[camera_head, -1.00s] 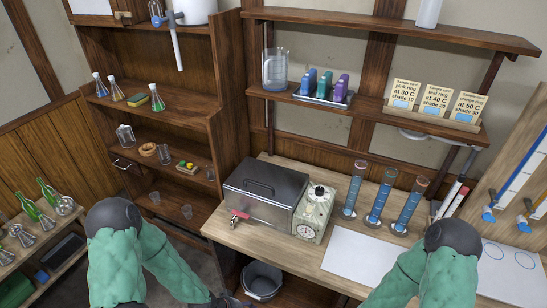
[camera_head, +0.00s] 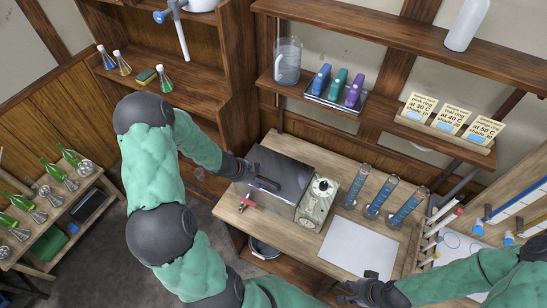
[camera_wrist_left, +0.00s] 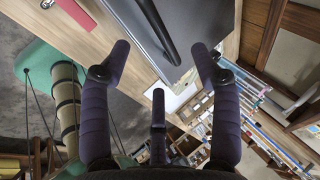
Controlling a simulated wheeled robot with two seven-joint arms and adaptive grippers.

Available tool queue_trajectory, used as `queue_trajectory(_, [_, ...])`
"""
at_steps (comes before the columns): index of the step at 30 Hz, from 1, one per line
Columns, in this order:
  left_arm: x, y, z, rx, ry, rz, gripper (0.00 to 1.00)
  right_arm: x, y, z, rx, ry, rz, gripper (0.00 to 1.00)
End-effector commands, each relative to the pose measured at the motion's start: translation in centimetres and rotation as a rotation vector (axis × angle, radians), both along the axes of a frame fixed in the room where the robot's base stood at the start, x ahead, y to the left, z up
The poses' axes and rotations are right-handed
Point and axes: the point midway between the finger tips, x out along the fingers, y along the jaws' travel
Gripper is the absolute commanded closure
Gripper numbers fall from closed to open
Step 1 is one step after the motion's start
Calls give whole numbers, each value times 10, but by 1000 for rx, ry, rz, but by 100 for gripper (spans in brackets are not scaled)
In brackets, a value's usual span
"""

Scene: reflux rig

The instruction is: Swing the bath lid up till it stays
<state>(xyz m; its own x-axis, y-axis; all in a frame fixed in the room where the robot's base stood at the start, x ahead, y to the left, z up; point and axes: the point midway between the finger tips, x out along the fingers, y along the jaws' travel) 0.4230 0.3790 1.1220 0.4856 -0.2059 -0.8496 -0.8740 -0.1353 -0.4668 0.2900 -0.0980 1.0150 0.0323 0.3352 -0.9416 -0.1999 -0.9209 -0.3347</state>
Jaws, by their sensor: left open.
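The bath lid (camera_head: 295,165) is a flat grey metal cover, lying closed on the bath beside the heater unit (camera_head: 318,203). Its dark bar handle (camera_head: 265,184) is on top near the left side. My left gripper (camera_head: 249,175) is at the lid's left end, close to the handle. In the left wrist view my open left gripper (camera_wrist_left: 160,58) has its dark fingers spread, with the lid (camera_wrist_left: 196,25) and the black handle (camera_wrist_left: 157,28) just beyond the fingertips. I see no grip on the handle. My right gripper (camera_head: 362,289) is low over the bench's front edge; its fingers are unclear.
Several blue-filled cylinders (camera_head: 378,196) stand right of the heater unit. A white sheet (camera_head: 358,248) lies on the bench front. A red tap (camera_head: 247,201) sticks out from the bath's front. A shelf (camera_head: 350,112) with bottles and sample cards hangs behind. A bucket (camera_head: 263,249) stands below.

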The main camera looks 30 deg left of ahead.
Motion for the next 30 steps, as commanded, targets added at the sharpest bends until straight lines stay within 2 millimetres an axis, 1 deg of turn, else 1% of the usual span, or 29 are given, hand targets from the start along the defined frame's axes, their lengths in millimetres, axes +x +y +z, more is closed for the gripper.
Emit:
queue_trajectory(1, [-1,4,6,15,-4,-13,37,0,0,5,0,1,0,60])
queue_trajectory(3, [-2,7,7,28,-7,-26,37,-1,0,5,0,1,0,60])
queue_trajectory(8, [1,6,-1,30,-8,-30,37,-1,0,-3,0,2,1,60])
queue_trajectory(11, [5,4,-9,30,-8,-30,37,-1,0,-11,0,2,1,60])
queue_trajectory(19, [22,-3,-41,30,-7,-31,37,-1,0,-42,0,2,1,60])
queue_trajectory(24, [32,-7,-56,28,-8,-29,37,-1,0,-52,0,1,0,60])
queue_trajectory(30, [37,-9,-63,28,-8,-29,37,-1,0,-56,0,1,0,60])
